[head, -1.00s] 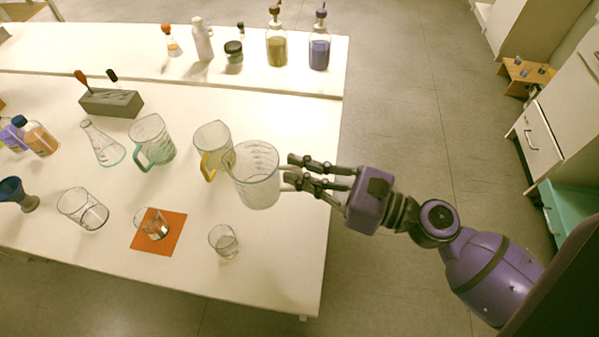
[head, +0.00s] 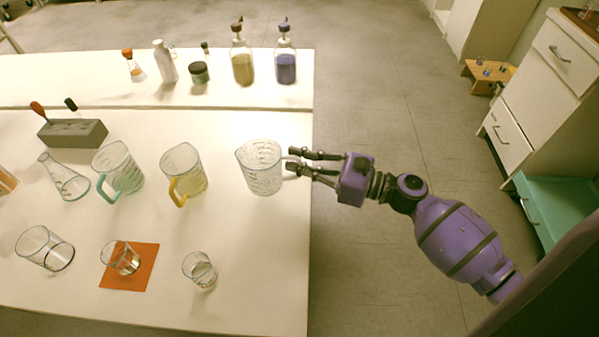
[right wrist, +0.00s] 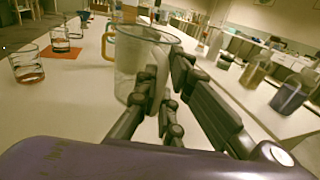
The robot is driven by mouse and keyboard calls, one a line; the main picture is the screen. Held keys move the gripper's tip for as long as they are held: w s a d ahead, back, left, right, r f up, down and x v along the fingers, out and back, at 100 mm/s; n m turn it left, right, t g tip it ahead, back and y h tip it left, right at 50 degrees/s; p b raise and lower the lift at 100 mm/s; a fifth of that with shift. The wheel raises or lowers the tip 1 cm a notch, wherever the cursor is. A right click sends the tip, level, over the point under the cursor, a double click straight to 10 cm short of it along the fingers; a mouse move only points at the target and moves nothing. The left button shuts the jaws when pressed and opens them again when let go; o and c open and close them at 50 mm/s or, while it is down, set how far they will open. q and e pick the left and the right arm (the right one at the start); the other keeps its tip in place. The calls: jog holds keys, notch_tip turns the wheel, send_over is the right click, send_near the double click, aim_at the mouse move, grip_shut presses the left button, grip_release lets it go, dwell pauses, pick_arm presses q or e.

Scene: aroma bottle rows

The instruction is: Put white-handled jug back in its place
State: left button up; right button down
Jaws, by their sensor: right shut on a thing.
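The white-handled jug (head: 262,168) is a clear measuring jug at the right end of the row of jugs, near the table's right edge. My right gripper (head: 292,164) comes in from the right and is shut on its handle, which the fingers mostly hide. In the right wrist view the jug (right wrist: 140,58) is upright in front of the fingers (right wrist: 165,80). I cannot tell whether its base touches the table. My left gripper is not in view.
Left of it stand a yellow-handled jug (head: 184,172) and a green-handled jug (head: 118,168). Several glasses stand in front, one on an orange mat (head: 129,281). Bottles, including a purple one (head: 286,68), line the raised back shelf.

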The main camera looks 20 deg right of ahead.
jog(key=shift+w+d+f+b, duration=0.1)
jog(key=shift+w+f, duration=0.05)
jog(key=shift+f, duration=0.55)
jog(key=shift+w+d+f+b, duration=0.1)
jog(key=shift+w+f, duration=0.05)
jog(key=shift+f, duration=0.55)
jog(key=shift+w+d+f+b, duration=0.1)
jog(key=shift+w+f, duration=0.05)
jog(key=shift+f, duration=0.55)
jog(key=shift+f, duration=0.2)
jog(key=c, duration=1.9)
grip_release()
jog(key=shift+r, duration=0.2)
jog(key=b+v, duration=0.2)
jog(key=v, duration=1)
